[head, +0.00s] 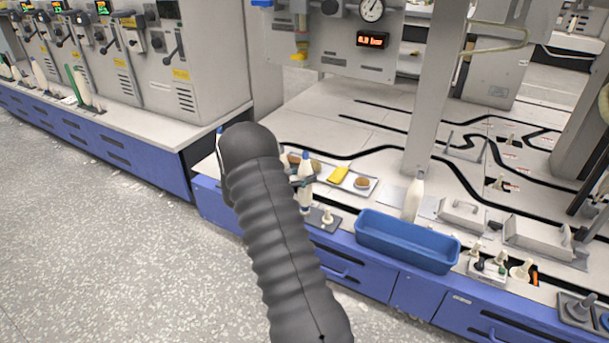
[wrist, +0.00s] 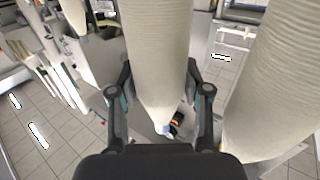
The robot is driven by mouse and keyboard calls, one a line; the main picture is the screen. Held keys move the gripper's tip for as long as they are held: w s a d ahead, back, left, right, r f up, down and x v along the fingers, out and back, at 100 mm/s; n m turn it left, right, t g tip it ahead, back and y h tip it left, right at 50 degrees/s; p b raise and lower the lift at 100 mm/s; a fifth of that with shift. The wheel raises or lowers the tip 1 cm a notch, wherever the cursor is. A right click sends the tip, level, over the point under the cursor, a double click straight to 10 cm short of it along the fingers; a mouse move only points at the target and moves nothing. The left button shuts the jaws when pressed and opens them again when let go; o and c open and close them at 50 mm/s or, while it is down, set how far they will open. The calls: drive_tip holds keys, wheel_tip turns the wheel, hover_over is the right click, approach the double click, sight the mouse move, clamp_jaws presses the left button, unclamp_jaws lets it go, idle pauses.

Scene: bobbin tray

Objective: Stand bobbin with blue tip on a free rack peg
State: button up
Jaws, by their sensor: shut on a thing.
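In the head view, a cream bobbin with a blue tip (head: 305,198) is upright, tip up, partly hidden by my arm. My gripper (head: 302,181) is shut around it. In the wrist view the same bobbin (wrist: 158,55) lies between the two fingers of my gripper (wrist: 160,110), its blue tip near the palm. A dark rack plate with pale pegs (head: 325,221) is on the counter just below and right of the bobbin. Whether the bobbin's foot touches it, I cannot tell. My arm hides the rack's left part.
A blue bin (head: 407,246) stands right of the rack, with a white bobbin (head: 414,200) behind it. A shallow tray (head: 374,189) with a yellow item lies behind the rack. In the wrist view, another large bobbin (wrist: 275,75) is close on the right.

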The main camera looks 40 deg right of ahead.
drive_tip(key=shift+f, duration=0.25)
drive_tip(key=o, duration=0.9)
drive_tip(key=shift+o, duration=0.2)
drive_tip(key=v, duration=1.1)
idle(0.5)
